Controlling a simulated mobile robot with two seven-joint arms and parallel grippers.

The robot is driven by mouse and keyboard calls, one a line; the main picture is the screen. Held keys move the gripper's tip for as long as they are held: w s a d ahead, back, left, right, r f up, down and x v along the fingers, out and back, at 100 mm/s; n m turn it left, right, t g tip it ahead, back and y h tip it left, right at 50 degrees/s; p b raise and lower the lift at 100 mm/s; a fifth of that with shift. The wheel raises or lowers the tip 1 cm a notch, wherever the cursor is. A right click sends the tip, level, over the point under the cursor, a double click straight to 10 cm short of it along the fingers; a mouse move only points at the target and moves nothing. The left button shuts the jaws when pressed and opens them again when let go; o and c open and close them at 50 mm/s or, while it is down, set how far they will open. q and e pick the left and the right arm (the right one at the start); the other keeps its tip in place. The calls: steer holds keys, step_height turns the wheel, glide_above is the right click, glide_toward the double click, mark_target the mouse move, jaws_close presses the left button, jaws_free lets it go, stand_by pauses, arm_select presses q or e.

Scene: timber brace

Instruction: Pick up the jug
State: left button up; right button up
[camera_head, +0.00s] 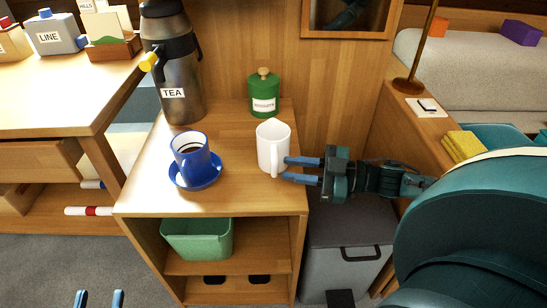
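The white jug (271,143) stands upright on the wooden cabinet top, its handle towards me. My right gripper (284,168) reaches in from the right at the jug's lower right side, its two blue fingers spread apart. The fingertips are close to the jug and its handle; I cannot tell whether they touch it. Nothing shows clamped between them. My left gripper (99,294) shows only as two blue fingertips at the bottom left edge, apart with nothing between them, away from the cabinet.
A blue cup (190,150) on a blue saucer (207,178) stands left of the jug. Behind are a dark TEA flask (178,75) and a green lidded jar (264,94). A green bin (197,240) sits on the shelf below. A grey bin (350,235) stands right of the cabinet.

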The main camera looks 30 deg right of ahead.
mark_target(274, 174)
steer(key=b+x, duration=0.1)
steer(key=b, duration=0.1)
steer(key=b+x, duration=0.1)
steer(key=x, duration=0.1)
steer(key=shift+w+a+f+b, duration=0.1)
steer(key=shift+w+f+b, duration=0.05)
steer(key=shift+f+b, duration=0.25)
steer(key=shift+w+a+r+b, duration=0.15)
steer(key=shift+w+a+b, duration=0.3)
steer(key=shift+b, duration=0.15)
arm_select(q)
steer(key=shift+w+d+n+t+h, duration=0.1)
steer(key=shift+d+n+t+h, duration=0.2)
steer(key=shift+d+t+h, duration=0.25)
arm_select(e)
steer(key=shift+a+r, duration=0.1)
steer(key=shift+r, duration=0.1)
jaws_close()
